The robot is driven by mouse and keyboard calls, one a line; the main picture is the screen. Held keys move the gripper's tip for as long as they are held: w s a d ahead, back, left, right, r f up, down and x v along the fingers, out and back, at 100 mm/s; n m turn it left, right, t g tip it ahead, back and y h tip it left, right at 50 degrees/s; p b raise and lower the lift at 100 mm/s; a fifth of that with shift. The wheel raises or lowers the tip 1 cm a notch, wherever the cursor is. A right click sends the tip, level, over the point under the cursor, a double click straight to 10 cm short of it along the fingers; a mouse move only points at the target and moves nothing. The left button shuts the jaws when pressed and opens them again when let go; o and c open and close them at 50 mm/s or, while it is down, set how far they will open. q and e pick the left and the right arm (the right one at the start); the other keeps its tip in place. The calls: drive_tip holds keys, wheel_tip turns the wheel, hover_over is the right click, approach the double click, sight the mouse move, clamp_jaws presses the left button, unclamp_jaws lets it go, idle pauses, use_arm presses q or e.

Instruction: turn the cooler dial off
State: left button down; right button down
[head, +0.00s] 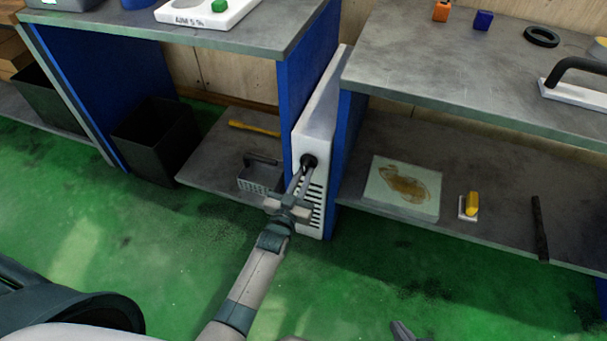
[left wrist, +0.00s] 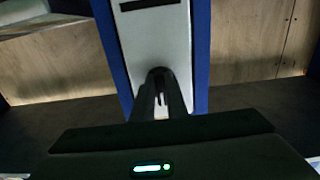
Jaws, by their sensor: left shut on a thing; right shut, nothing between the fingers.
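The cooler (head: 322,110) is a narrow white upright box with dark vent slots low on its front, between two blue-sided benches. Its black round dial (head: 309,160) sits on the front face above the slots. My left gripper (head: 302,172) reaches it from below, fingers shut on the dial. In the left wrist view the dial (left wrist: 159,72) shows at the fingertips, partly hidden by the fingers, against the white cooler front (left wrist: 155,40). I cannot tell the dial's setting. My right gripper (head: 402,331) shows only as a tip at the bottom edge, shut and empty, away from the cooler.
The left bench (head: 240,40) and right bench (head: 430,75) flank the cooler closely. A grey basket (head: 260,178) stands on the left lower shelf. A stained white plate (head: 403,187) and a yellow-handled item (head: 471,204) lie on the right lower shelf. Green floor in front is clear.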

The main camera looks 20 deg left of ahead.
use_arm(q)
drive_tip(key=c, duration=1.8)
unclamp_jaws()
drive_tip(key=shift+o, duration=0.2)
